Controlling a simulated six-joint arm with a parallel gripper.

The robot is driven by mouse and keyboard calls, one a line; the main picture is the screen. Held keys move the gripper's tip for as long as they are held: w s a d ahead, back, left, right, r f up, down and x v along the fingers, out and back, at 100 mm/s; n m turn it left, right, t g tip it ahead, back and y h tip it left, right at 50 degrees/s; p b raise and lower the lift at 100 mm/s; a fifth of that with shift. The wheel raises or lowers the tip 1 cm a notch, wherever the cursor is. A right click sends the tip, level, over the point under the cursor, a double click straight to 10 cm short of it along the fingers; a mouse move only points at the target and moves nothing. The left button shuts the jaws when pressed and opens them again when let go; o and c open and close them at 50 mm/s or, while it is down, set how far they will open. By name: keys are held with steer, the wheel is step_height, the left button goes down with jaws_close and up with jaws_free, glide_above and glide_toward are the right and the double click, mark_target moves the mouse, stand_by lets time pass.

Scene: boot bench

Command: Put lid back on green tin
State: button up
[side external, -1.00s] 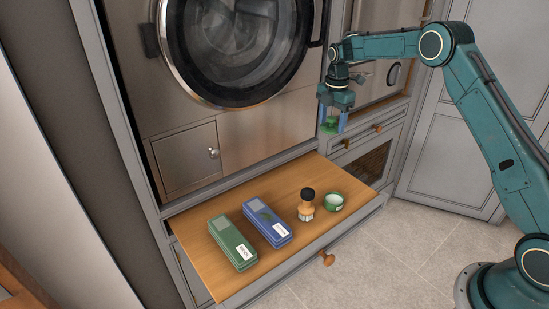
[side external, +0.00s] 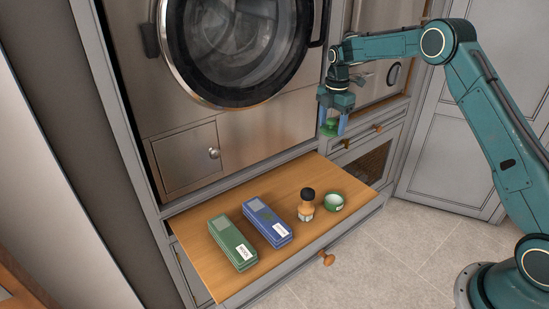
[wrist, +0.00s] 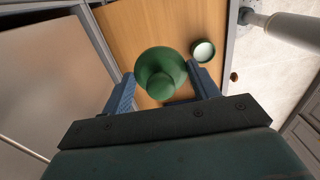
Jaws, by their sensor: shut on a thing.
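The green tin (side external: 333,201) stands open on the wooden pull-out board, near its right end, with its pale inside showing. It also shows in the wrist view (wrist: 203,51), beyond the lid and to its right. The green lid (wrist: 161,73) has a round knob and sits between the blue fingers of my gripper (wrist: 163,84). My gripper (side external: 333,124) is shut on the lid (side external: 329,129) and holds it in the air, well above the board and the tin. The lid looks about level.
A blue box (side external: 267,222) and a green box (side external: 233,242) lie further left. The appliance front and cabinets stand behind.

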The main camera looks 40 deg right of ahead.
steer(key=s+a+f, duration=0.6)
steer(key=s+f, duration=0.3)
steer(key=s, duration=0.1)
steer(key=shift+s+a, duration=0.25)
steer(key=shift+f, duration=0.25)
steer(key=shift+f, duration=2.95)
steer(key=shift+f, duration=0.2)
stand_by(0.5)
steer(key=o, duration=1.3)
steer(key=shift+o, duration=0.2)
steer(key=shift+r, duration=0.2)
step_height(320, 180, up, 7)
steer(key=shift+f, duration=0.2)
